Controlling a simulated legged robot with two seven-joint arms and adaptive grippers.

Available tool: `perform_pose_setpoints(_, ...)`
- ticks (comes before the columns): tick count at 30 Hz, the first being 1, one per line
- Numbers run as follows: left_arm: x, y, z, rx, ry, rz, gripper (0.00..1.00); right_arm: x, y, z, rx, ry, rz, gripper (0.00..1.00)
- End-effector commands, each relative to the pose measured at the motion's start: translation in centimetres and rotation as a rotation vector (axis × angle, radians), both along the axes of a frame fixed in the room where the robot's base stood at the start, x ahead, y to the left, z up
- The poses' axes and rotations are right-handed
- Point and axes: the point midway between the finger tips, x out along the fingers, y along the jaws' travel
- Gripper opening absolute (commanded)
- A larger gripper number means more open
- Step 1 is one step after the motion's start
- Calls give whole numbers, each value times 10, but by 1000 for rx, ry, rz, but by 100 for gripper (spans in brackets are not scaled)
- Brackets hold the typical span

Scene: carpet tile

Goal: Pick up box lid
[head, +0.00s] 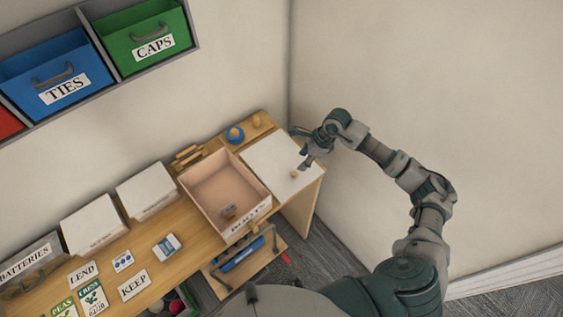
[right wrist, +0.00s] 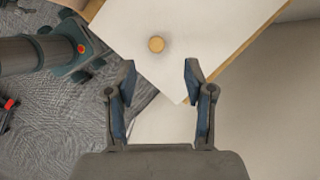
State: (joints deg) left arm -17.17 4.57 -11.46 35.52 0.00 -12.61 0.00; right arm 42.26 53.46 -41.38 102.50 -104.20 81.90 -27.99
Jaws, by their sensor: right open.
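The white box lid (head: 270,162) is a flat square panel with a small round wooden knob (head: 294,174). It lies at the right end of the wooden desk, beside the open box (head: 205,205). My right gripper (head: 304,160) is over the lid's right part, close to the knob. In the right wrist view, the lid (right wrist: 205,35) and its knob (right wrist: 157,44) show beyond the open, empty fingers of my right gripper (right wrist: 158,80). The knob is ahead of the fingertips, not between them. My left gripper is not in view.
The open box has a label on its front and a small brown item inside. A blue round object (head: 235,134) stands behind it. Two white-topped boxes (head: 146,191) and several cards are to the left. A wall (head: 430,80) stands right of the desk.

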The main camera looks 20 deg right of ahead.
Motion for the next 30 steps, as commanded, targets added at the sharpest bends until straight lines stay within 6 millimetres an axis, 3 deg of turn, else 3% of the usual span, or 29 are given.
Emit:
perform_pose_setpoints(3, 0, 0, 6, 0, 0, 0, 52, 3, 8, -20, 2, 3, -1, 53)
perform_pose_setpoints(11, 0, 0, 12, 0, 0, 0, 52, 5, 13, -42, 5, 3, 0, 53)
perform_pose_setpoints(19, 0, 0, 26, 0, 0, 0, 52, 8, 24, -79, 5, 1, -1, 53)
perform_pose_setpoints(28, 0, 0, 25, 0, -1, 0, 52, 9, 26, -86, 2, -1, 0, 53)
perform_pose_setpoints(30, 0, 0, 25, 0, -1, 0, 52, 9, 26, -86, 3, -1, 0, 36)
